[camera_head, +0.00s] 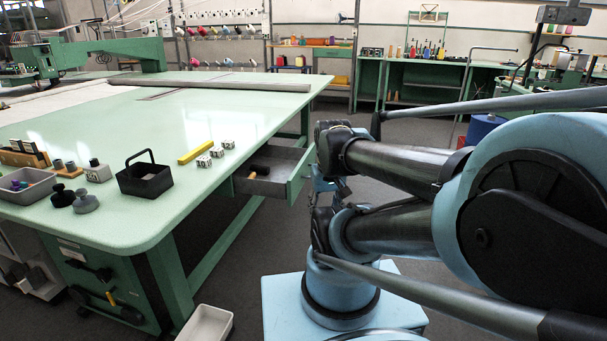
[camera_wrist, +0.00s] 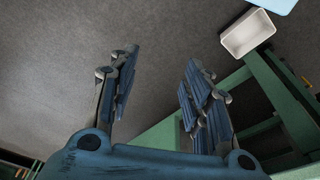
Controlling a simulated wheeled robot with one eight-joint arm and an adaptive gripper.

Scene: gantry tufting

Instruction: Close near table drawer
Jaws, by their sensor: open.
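The near table drawer (camera_head: 276,176) is pulled out from the right side of the large green table (camera_head: 225,110) in the head view. Its green front panel (camera_head: 300,174) stands clear of the table side, and a dark-headed tool (camera_head: 259,171) lies inside. My gripper (camera_wrist: 158,78) is open and empty in the wrist view, its two blue fingers spread over grey floor. In the head view my gripper is near the drawer front, partly hidden by my arm; contact cannot be told. A pale green surface (camera_wrist: 158,137) shows behind the right finger in the wrist view.
A black caddy (camera_head: 145,178), a yellow block (camera_head: 195,152) and small white cubes (camera_head: 217,151) stand on the table. A white bin (camera_head: 206,325) sits on the floor, also seen in the wrist view (camera_wrist: 248,36). Floor between the table and back benches is clear.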

